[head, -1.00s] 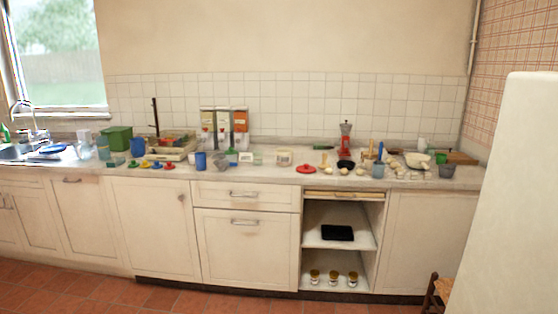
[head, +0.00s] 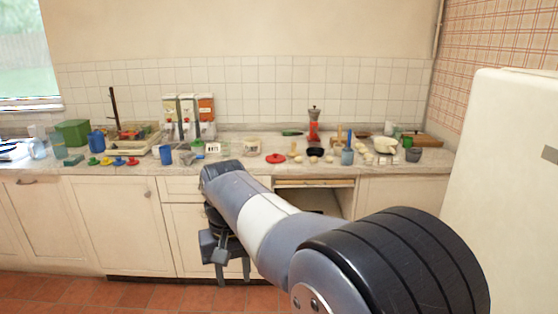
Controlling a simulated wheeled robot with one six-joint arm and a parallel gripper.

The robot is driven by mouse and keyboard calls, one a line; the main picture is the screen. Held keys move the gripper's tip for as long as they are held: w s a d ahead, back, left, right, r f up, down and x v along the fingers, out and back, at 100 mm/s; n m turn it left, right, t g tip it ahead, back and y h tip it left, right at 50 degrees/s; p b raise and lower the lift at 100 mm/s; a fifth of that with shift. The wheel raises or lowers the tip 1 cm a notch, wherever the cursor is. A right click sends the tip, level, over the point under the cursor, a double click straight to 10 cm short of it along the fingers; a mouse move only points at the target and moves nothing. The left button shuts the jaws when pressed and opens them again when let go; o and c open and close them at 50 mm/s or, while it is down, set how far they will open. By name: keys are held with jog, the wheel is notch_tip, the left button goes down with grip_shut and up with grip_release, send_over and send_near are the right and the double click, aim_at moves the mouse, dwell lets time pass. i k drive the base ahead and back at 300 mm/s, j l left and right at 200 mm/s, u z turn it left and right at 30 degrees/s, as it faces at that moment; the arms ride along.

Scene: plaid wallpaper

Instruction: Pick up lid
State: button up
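A flat round red piece that looks like a lid (head: 276,158) lies on the countertop (head: 232,157) near its front edge, in the middle of the head view. My gripper (head: 233,272) hangs pointing down in front of the lower cabinets, below counter height and left of the red lid. Its two fingers are apart with nothing between them. The lid is in plain sight, and my arm passes below it in the picture.
Several small coloured pieces (head: 119,161) and a blue cup (head: 166,154) stand left of the lid. A dark bowl (head: 315,152) and a red grinder (head: 314,128) are to its right. My arm partly hides an open shelf (head: 318,199). A white fridge (head: 506,185) stands at right.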

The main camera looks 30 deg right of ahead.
aim_at(274, 158)
jog(key=i+l+z, duration=0.45)
jog(key=i, duration=1)
jog(key=i+j+z, duration=0.3)
jog(key=i+z, duration=0.15)
jog(key=i, duration=1)
